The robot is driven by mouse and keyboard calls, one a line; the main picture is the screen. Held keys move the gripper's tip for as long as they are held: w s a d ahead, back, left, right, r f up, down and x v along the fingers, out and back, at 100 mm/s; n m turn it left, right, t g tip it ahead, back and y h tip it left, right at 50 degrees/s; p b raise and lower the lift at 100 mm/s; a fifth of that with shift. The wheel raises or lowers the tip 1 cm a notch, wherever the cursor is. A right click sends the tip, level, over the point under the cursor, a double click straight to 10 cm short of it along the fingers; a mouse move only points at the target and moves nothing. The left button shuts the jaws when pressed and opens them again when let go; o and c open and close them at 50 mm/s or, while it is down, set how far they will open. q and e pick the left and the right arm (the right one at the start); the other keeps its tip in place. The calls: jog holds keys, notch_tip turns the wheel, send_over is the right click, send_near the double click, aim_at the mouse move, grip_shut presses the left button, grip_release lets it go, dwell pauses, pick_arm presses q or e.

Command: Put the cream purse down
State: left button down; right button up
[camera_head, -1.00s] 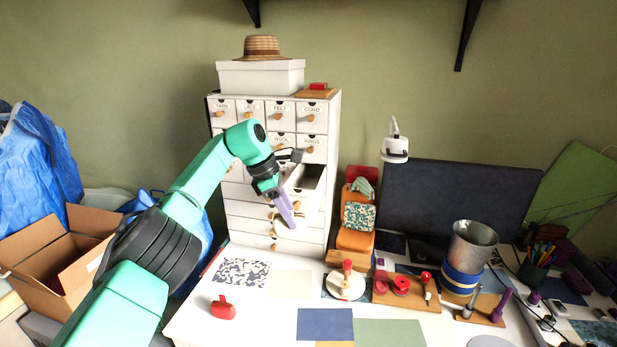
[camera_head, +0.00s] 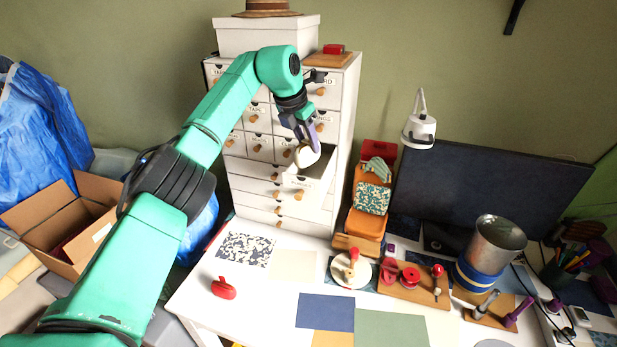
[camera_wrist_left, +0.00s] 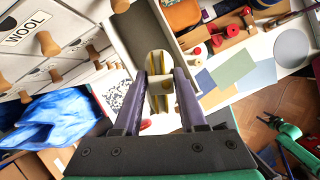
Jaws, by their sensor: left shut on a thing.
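The cream purse (camera_head: 306,156) is small and pale, held between the purple fingers of my left gripper (camera_head: 313,141). It is at the open drawer (camera_head: 318,168) of the white cabinet; I cannot tell whether it touches the drawer. In the left wrist view the purse (camera_wrist_left: 159,66) shows between the two fingers (camera_wrist_left: 160,82), with the open drawer behind it. The fingers are shut on it. A green arm of mine shows at the lower right of the left wrist view; its gripper (camera_wrist_left: 268,118) is too small to read.
The white cabinet (camera_head: 285,208) has several drawers with wooden knobs. A white box (camera_head: 262,36) and a straw hat stand on top. Beside it is a stack of bags (camera_head: 371,198). The white table (camera_head: 262,310) holds a red object (camera_head: 223,288), flat sheets and tools. A white lamp (camera_head: 419,130) hangs at right.

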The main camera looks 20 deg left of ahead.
aim_at(310, 158)
pick_arm(q)
jog(key=x, duration=0.2)
jog(key=p+x, duration=0.1)
jog(key=x, duration=0.3)
jog(key=shift+s+a+f, duration=0.15)
jog(key=shift+a+f, duration=0.15)
jog(key=f+p, duration=0.1)
jog(key=f, duration=0.1)
jog(key=s+f, duration=0.1)
jog(key=f, duration=0.1)
jog(key=shift+p, duration=0.4)
jog(key=shift+w, duration=0.1)
jog(key=shift+w+f, duration=0.1)
jog(key=c, duration=0.7)
grip_release()
jog(key=shift+c, duration=0.2)
pick_arm(e)
jog(key=w+r, duration=0.3)
